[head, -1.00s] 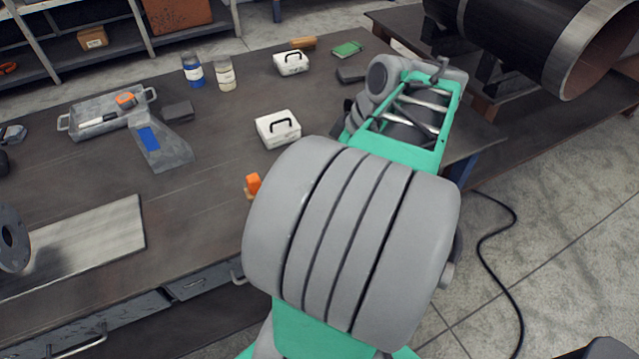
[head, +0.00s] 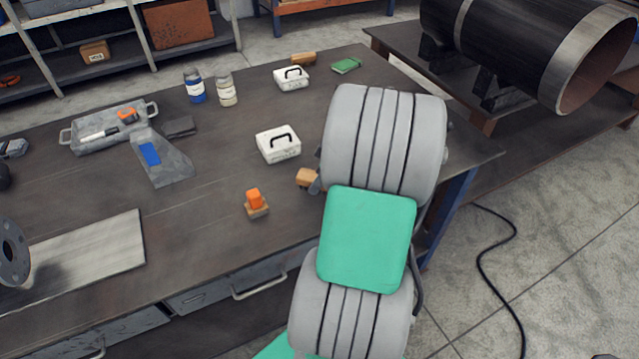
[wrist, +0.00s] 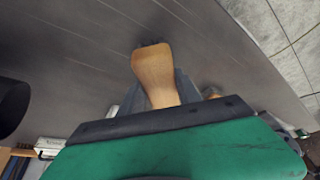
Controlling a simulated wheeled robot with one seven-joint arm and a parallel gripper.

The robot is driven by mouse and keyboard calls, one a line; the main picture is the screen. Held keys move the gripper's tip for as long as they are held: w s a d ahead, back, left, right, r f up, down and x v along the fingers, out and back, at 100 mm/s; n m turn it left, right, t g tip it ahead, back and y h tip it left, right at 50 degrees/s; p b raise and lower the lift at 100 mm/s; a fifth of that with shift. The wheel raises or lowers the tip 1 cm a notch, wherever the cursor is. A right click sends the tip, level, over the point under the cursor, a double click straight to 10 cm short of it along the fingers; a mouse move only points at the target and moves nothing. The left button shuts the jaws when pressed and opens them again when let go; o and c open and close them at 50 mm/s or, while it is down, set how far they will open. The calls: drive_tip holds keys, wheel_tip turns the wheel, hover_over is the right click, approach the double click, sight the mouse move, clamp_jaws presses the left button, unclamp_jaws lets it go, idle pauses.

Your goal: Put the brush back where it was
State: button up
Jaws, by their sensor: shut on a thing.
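My gripper (wrist: 165,98) is shut on the brush (wrist: 154,72), a tan wooden piece with a dark edge at its far end. The brush points away from the wrist, with the grey-brown bench top behind it. In the head view a small tan part of the brush (head: 306,177) shows at the left edge of my arm, over the right part of the workbench (head: 220,225). My arm hides most of the gripper there. I cannot tell whether the brush touches the bench.
Farther back are another white case (head: 292,79), a wooden block (head: 303,58) and a green item (head: 346,66). A large pipe (head: 530,50) lies at the right.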

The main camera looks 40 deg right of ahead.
drive_tip(key=shift+s+f, duration=0.1)
drive_tip(key=shift+f, duration=1.1)
drive_tip(key=o, duration=1.3)
drive_tip(key=shift+r, duration=0.1)
